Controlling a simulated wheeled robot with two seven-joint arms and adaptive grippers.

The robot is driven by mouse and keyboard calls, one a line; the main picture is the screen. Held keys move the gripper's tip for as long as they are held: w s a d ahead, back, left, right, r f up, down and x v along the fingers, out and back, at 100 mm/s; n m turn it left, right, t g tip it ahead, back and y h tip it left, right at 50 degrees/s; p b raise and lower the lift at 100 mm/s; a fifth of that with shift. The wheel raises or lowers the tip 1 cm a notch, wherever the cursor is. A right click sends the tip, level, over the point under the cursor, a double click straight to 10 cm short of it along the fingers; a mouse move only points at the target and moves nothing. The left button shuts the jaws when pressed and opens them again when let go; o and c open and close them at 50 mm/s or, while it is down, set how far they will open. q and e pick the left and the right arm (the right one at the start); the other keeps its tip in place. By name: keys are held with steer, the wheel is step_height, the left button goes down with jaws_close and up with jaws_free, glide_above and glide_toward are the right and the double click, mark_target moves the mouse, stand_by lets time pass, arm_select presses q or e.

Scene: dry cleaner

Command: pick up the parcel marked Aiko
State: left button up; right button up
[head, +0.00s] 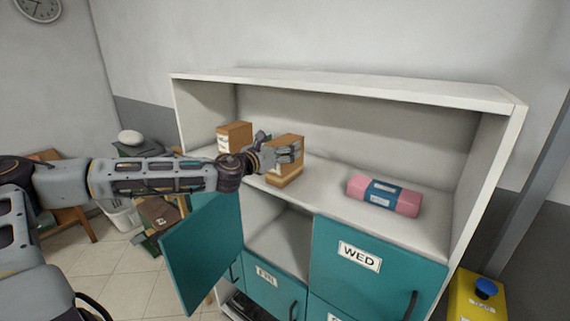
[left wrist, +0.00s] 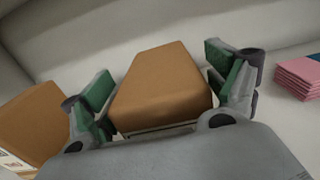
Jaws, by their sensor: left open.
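Two brown box parcels stand on the open top shelf of the white cabinet. The left parcel (head: 235,136) has a white label on its front; its writing is too small to read. It also shows at the lower left of the left wrist view (left wrist: 27,125). The right parcel (head: 287,172) is partly hidden behind my left gripper (head: 284,153). In the left wrist view that parcel (left wrist: 163,88) sits between the two open, green-padded fingers. Its label is not visible, so I cannot tell whether it reads Aiko. My right gripper is not in view.
A pink bundle with a blue band (head: 384,195) lies on the right of the shelf (head: 331,186). Below, a teal door (head: 203,252) hangs open at the left. A closed WED door (head: 362,264) is at the right. Bare shelf separates the right parcel and bundle.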

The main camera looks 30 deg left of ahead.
arm_select(q)
steer(key=shift+w+d, duration=0.1)
steer(key=shift+w, duration=0.05)
stand_by(0.4)
steer(key=shift+c, duration=0.4)
steer(key=c, duration=1.6)
steer(key=shift+o, duration=0.2)
steer(key=shift+r, duration=0.15)
steer(key=shift+r, duration=4.9)
steer(key=shift+c, duration=0.2)
